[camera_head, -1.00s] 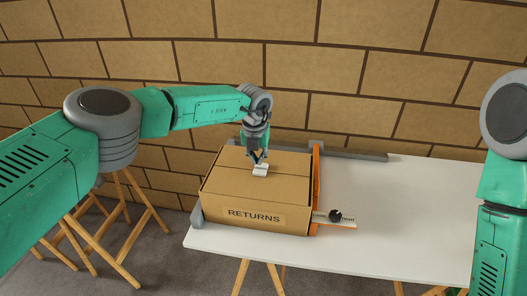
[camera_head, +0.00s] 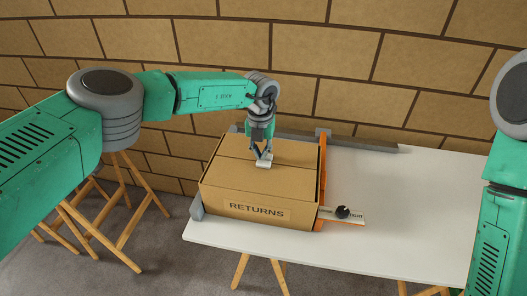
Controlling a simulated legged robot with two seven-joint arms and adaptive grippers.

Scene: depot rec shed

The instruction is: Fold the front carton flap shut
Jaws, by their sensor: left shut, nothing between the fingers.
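The brown carton (camera_head: 225,202), labelled RETURNS on its front face, sits on the left part of the white table. Its front flap (camera_head: 240,180) lies about flat across the near part of the top, with a seam behind it. My left gripper (camera_head: 263,163) is shut and empty, pointing down from above. Its pale fingertips are at the carton top near the seam, seemingly touching it; exact contact is hard to tell. Part of the top behind the gripper is hidden. My right arm shows at the right edge, but its gripper is out of view.
An orange upright guide (camera_head: 323,165) stands along the carton's right side, with a black knob (camera_head: 342,212) on a pale slide beside it. A grey rail (camera_head: 365,144) runs along the back edge. A grey stop (camera_head: 197,207) is at the left. The white table (camera_head: 410,215) is clear to the right.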

